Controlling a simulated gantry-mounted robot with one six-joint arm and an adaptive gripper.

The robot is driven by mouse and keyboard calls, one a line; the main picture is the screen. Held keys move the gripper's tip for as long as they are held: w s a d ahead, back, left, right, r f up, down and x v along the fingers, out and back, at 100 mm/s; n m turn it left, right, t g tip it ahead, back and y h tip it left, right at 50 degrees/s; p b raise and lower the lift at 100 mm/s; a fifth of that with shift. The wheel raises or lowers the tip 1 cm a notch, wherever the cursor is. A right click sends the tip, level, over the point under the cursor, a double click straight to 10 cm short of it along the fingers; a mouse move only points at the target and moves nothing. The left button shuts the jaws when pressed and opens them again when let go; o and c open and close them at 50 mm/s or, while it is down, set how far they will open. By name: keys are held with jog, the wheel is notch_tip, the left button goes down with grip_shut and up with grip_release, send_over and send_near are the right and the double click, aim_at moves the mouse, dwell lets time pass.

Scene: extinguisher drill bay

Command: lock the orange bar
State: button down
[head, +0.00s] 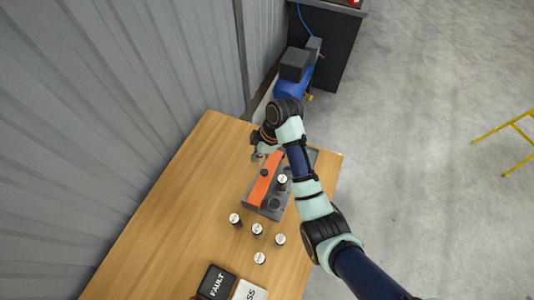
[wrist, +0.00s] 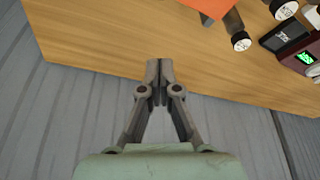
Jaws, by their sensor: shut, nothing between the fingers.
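In the wrist view a piece of the orange bar (wrist: 207,8) shows at the top edge. My gripper (head: 257,156) is beside the far left end of the fixture, apart from the bar. In the wrist view my gripper (wrist: 159,68) has its fingertips together, with nothing between them, over the table edge. My arm hides part of the fixture's right side; whether the bar is latched cannot be told.
Several small cylinders with white tops, such as one (head: 257,229), stand on the wooden table (head: 185,200) in front of the fixture. A black FAULT block (head: 215,283) and a white block (head: 249,290) lie nearest. A corrugated wall (head: 90,110) borders the left. A blue machine (head: 293,84) stands behind.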

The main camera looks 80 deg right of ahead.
aim_at(266, 175)
jog(key=a+b+x, duration=0.1)
jog(key=x, duration=1)
jog(key=s, duration=0.1)
jog(key=s+d, duration=0.1)
jog(key=s, duration=0.2)
jog(key=shift+d+r, duration=0.1)
jog(key=shift+d, duration=0.25)
